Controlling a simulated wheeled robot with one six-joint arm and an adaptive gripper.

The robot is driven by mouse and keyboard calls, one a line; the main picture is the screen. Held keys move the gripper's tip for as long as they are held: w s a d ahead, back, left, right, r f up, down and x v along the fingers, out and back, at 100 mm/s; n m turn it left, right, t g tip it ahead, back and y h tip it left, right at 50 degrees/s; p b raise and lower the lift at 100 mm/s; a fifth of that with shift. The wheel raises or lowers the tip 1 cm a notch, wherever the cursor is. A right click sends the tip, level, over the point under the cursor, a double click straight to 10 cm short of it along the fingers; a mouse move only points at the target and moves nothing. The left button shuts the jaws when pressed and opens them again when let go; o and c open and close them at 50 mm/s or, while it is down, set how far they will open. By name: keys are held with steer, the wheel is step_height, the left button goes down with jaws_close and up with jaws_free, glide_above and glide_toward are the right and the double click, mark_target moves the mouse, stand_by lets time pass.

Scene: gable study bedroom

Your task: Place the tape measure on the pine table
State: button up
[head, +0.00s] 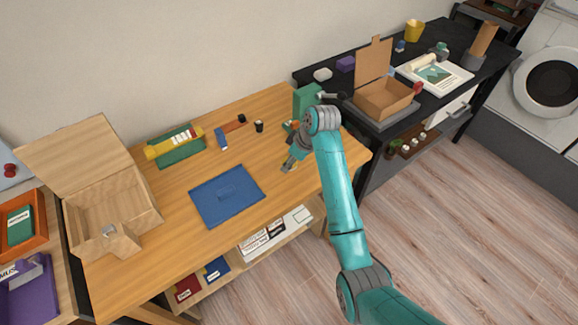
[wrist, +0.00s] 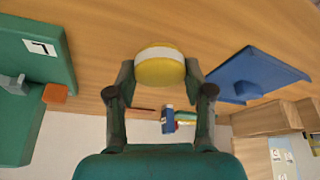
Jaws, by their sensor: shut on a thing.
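The tape measure (wrist: 160,71), a round yellow thing with a pale band, is between the two fingers of my gripper (wrist: 160,80) in the wrist view. My gripper is shut on it. In the head view my gripper (head: 289,165) is low over the right part of the pine table (head: 175,195), right of the blue mat (head: 227,196). The tape measure is mostly hidden there by my gripper. Wood fills the space behind it in the wrist view. I cannot tell whether it touches the tabletop.
A green box-like thing (head: 306,98) stands at the table's back right. An open wooden box (head: 110,210) is at the left. A yellow thing on a green mat (head: 182,152), a blue item (head: 221,138) and a black cup (head: 259,126) lie behind. Bare wood surrounds the blue mat.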

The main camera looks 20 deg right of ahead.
steer(key=shift+a+f, duration=0.1)
steer(key=shift+f, duration=1.45)
steer(key=shift+f, duration=0.15)
steer(key=o, duration=1.2)
steer(key=shift+c, duration=0.2)
steer(key=v, duration=1.2)
